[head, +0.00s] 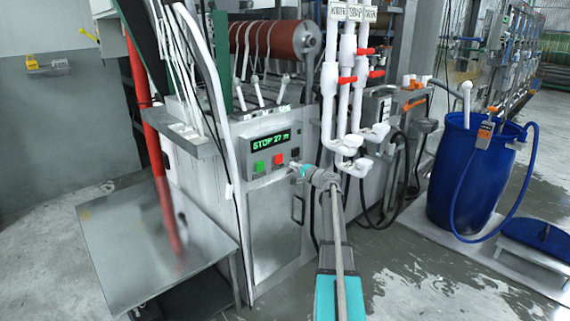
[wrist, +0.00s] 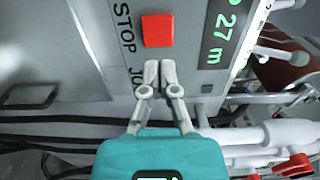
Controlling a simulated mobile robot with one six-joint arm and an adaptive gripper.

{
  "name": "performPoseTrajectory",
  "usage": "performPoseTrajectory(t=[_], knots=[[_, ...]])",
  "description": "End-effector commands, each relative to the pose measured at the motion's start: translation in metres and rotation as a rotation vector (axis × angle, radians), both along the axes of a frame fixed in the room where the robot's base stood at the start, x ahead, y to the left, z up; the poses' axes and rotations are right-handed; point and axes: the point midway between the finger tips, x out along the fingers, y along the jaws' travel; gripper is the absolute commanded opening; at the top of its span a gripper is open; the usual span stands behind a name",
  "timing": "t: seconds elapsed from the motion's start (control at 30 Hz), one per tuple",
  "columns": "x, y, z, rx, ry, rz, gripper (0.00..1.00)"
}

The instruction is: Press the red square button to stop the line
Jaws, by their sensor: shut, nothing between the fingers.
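The red square button (head: 278,160) is on the grey control panel, right of a green button (head: 260,166) and below the display (head: 268,141), which reads "STOP 27 m". In the wrist view the red button (wrist: 157,30) is fully visible, just beyond the fingertips, with the word "STOP" beside it. My gripper (head: 293,169) is in front of the panel, to the lower right of the red button. In the wrist view my gripper (wrist: 160,67) is shut and empty, its fingertips together. A small gap separates them from the button in the picture; their distance to the panel is unclear.
White pipes with red valve handles (head: 347,80) stand right of the panel. A metal table (head: 150,245) is at the left front. A blue barrel (head: 465,185) stands at the right. Black cables (wrist: 50,120) run below the panel. The floor looks wet.

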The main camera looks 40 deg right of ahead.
Motion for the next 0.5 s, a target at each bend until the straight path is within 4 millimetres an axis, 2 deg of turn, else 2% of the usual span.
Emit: performPoseTrajectory(t=[0.03,0.2,0.5], knots=[[-0.012,0.002,0.000,0.000,0.000,0.000,0.00],[-0.038,0.000,0.000,0.000,0.001,0.000,0.00],[-0.061,-0.003,0.000,-0.001,0.001,0.001,0.00]])
